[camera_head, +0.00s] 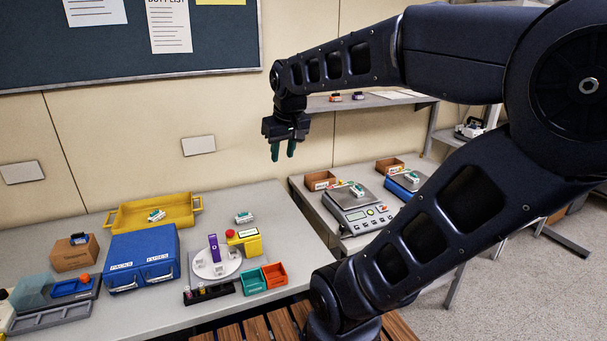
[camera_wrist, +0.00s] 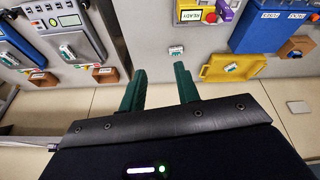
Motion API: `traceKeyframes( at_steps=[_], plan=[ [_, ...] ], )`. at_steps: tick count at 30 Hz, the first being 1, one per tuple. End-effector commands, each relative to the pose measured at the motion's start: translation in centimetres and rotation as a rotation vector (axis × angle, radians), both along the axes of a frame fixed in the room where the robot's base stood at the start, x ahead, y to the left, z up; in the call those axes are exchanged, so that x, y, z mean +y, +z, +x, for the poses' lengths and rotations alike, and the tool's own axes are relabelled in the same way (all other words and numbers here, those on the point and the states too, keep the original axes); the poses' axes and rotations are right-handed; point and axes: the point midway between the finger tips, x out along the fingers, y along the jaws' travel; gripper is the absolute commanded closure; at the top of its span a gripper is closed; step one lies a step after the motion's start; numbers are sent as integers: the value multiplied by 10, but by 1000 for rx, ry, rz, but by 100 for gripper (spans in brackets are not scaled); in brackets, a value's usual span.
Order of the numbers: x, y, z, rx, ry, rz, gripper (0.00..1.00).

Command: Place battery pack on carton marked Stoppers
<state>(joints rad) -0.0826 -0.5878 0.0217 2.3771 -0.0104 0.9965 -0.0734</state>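My gripper (camera_head: 283,152) hangs over the back of the tables, fingers down; in the wrist view (camera_wrist: 159,70) its green fingers are apart and empty. Several small white-and-green packs look alike: one on the bare table (camera_head: 243,217), one in the yellow tray (camera_head: 156,215), others on the scales (camera_head: 357,191). I cannot tell which is the battery pack. Brown cartons stand at the left table's left end (camera_head: 75,257), behind the large scale (camera_head: 320,181) and farther right (camera_head: 390,165). Their labels are too small to read. The left carton has a dark item on top.
The yellow tray (camera_head: 186,213) stands behind a blue case (camera_head: 143,262). A white round stand (camera_head: 217,268), a yellow device (camera_head: 249,242) and green and orange bins (camera_head: 275,276) crowd the front. A shelf (camera_head: 352,103) is on the wall. Table right of the loose pack is clear.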

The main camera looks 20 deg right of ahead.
Motion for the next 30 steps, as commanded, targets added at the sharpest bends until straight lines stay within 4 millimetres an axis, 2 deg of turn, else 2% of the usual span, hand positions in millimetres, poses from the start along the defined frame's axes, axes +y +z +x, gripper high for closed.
traceKeyframes(
  at_steps=[1,3,9,13,30],
  plan=[
    [-8,-8,-15,-11,-36,9,68],
    [-17,-18,-32,-20,-79,22,68],
    [-29,-39,-60,-40,-155,45,68],
    [-31,-44,-65,-43,-171,51,68],
    [-31,-44,-65,-43,-171,51,68]
  ],
)
